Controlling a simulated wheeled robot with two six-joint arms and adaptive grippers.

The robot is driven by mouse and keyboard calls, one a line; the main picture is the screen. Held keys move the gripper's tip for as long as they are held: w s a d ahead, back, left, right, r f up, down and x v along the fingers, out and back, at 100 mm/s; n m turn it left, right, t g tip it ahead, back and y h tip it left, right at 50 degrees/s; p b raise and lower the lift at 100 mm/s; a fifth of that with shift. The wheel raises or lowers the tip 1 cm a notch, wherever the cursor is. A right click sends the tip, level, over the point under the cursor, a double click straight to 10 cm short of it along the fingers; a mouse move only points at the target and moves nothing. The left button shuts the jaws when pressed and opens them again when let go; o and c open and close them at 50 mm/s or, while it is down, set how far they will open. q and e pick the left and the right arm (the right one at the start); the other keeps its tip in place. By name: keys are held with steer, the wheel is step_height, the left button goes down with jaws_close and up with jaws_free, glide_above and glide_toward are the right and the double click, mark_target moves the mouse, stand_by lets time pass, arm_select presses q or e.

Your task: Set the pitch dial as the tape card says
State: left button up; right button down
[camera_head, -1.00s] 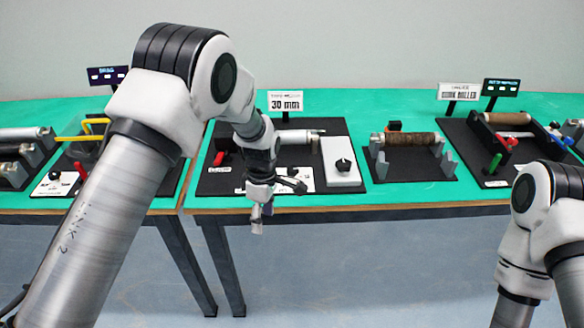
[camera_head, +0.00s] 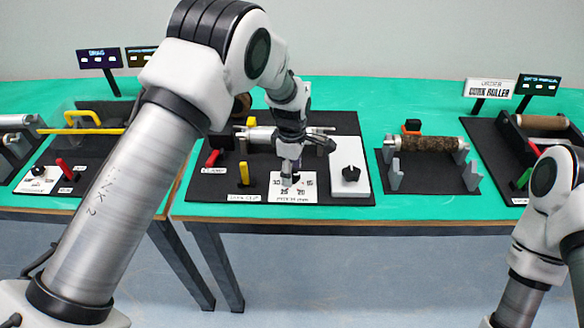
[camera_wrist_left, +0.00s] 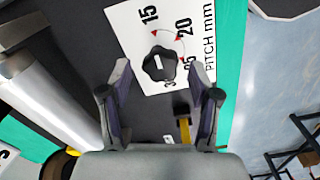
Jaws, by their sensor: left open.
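The pitch dial (camera_wrist_left: 158,66) is a black knob with a short white mark, on a white plate (camera_wrist_left: 125,25) printed 15, 20, 25, 30 and "PITCH mm", with small red triangles. I cannot tell for sure which number the knob points to. In the head view the plate (camera_head: 309,195) lies at the front of the middle station. My left gripper (camera_head: 291,179) is over it, fingers down. In the wrist view the open left gripper (camera_wrist_left: 160,80) has one finger on each side of the knob; contact is unclear. The tape card is hidden behind my left arm now. My right gripper is out of view.
A white box with a black knob (camera_head: 350,174) stands just right of the plate. A yellow lever (camera_head: 244,173) and a red lever (camera_head: 212,158) are to its left. A metal roller (camera_head: 259,134) lies behind. A cork roller (camera_head: 431,144) is further right.

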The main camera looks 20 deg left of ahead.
arm_select(q)
steer(key=shift+w+f, duration=0.15)
steer(key=shift+f, duration=0.15)
steer(key=shift+s+r, duration=0.25)
steer(key=shift+s, duration=0.1)
steer(key=c, duration=1.2)
